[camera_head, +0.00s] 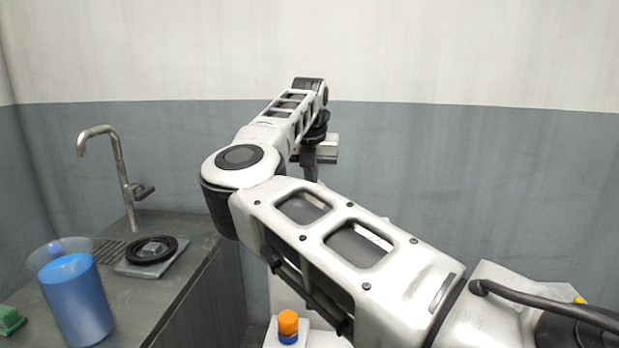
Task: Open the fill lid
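No part is clearly recognisable as the fill lid; my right arm crosses the middle and covers much of the scene. A white surface (318,338) shows partly below the arm, with a small orange and blue cap-like piece (288,324) on it. My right gripper (318,165) is at the far end of the arm, in front of the wall. It is partly hidden by the arm, and its fingers are too unclear to tell open from shut. My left gripper is not in view.
A grey counter (190,228) on the left bears a tap (122,170), a black ring on a square plate (152,250), a clear jug of blue liquid (75,300) and a green item (10,320). A wall (480,190) closes the back.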

